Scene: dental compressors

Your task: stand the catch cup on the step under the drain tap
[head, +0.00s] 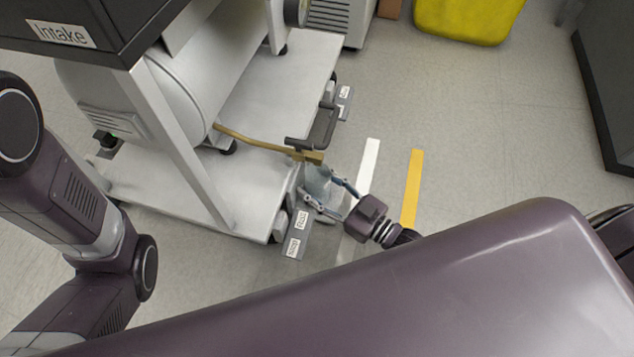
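The catch cup (318,182) looks clear and bluish and shows in the middle of the head view. My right gripper (320,187) has one finger on each side of it and appears shut on it. The cup is just below the brass drain tap (314,157) in the picture, at the end of a brass pipe (255,141) from the compressor tank. The step (290,231), a narrow grey ledge with white labels, runs along the base plate's edge. The cup's bottom is partly hidden by the fingers, so I cannot tell if it touches the step. My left gripper is out of view.
The compressor's pale base plate (180,199) and frame post (180,140) stand left of the cup. A dark handle (325,130) is just beyond the tap. White (369,166) and yellow (412,185) floor strips lie to the right, on open floor. A yellow bin (465,20) stands farther back.

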